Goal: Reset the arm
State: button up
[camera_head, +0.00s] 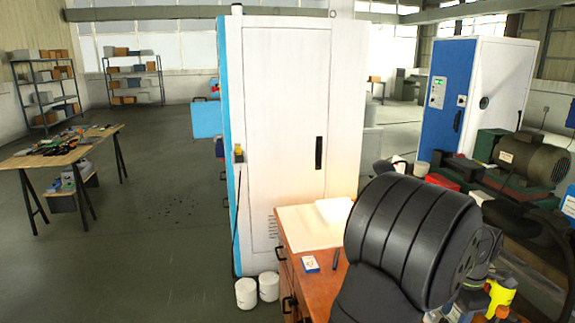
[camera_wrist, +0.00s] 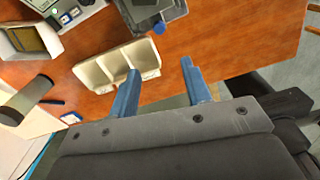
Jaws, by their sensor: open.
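My gripper shows in the wrist view (camera_wrist: 160,68), with two blue fingers spread apart and nothing between them. It is above the front edge of an orange-brown wooden bench (camera_wrist: 235,40). The left finger overlaps a cream compartment tray (camera_wrist: 92,76) in the picture; I cannot tell whether they touch. The tray looks empty. In the head view my dark arm covers much of the bench (camera_head: 310,287), and the gripper's fingers cannot be made out there.
In the wrist view, a grey device with a blue knob (camera_wrist: 158,28), a box with a dark inside (camera_wrist: 28,40) and a grey cylinder (camera_wrist: 27,100) lie around the tray. In the head view, a tall white cabinet (camera_head: 285,120) stands behind the bench, with white buckets (camera_head: 246,293) at its foot.

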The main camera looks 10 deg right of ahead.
notch_tip(320, 180, down, 16)
jog(key=shift+r, duration=0.1)
jog(key=shift+d, duration=1.6)
jog(key=o, duration=1.2)
jog(key=shift+o, duration=0.2)
notch_tip(320, 180, up, 9)
jog(key=d+m, duration=0.3)
jog(key=m, duration=0.5)
jog(key=shift+w+m, duration=0.2)
jog(key=shift+m, duration=0.2)
notch_tip(320, 180, up, 8)
jog(key=m, duration=0.7)
jog(key=f, duration=1)
jog(key=shift+s+d, duration=0.15)
jog(key=shift+d, duration=0.25)
